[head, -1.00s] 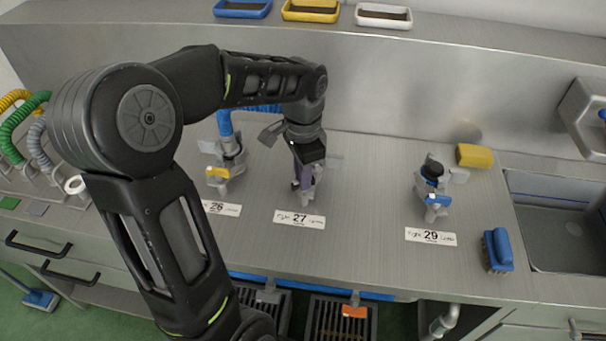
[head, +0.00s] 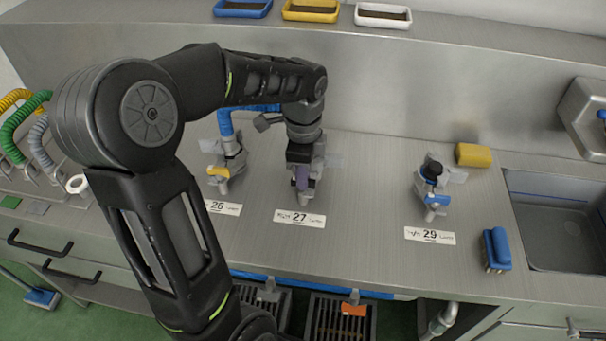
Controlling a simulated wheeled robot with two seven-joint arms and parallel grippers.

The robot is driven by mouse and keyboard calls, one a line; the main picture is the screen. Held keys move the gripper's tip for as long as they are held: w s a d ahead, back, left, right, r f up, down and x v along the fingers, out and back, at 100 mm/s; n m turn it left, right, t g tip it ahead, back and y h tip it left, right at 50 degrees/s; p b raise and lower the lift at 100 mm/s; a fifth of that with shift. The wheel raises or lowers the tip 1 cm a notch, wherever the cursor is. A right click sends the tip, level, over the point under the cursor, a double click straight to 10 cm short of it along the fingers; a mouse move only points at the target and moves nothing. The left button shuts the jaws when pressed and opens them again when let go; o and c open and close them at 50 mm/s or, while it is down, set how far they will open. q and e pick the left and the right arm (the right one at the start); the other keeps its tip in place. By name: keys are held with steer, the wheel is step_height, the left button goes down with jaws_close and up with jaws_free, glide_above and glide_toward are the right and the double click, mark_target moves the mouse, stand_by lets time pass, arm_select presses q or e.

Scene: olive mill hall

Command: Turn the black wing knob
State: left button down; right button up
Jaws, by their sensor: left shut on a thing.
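My left gripper (head: 301,166) points down over the tap behind the label 27 (head: 299,218). It is shut on the top of this tap, where the black wing knob sits. The gripper and wrist hide the knob, so its angle cannot be read. My right gripper is not in view.
A tap with a yellow lever (head: 217,171) and blue hose stands close on the left, behind label 26. A tap with a blue lever (head: 436,199) stands right, behind label 29. A yellow sponge (head: 474,155), blue brush (head: 497,248) and sink (head: 560,225) lie farther right.

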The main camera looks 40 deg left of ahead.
arm_select(q)
steer(key=shift+r, duration=0.1)
steer(key=c, duration=1.5)
jaws_free()
steer(key=shift+r, duration=3.85)
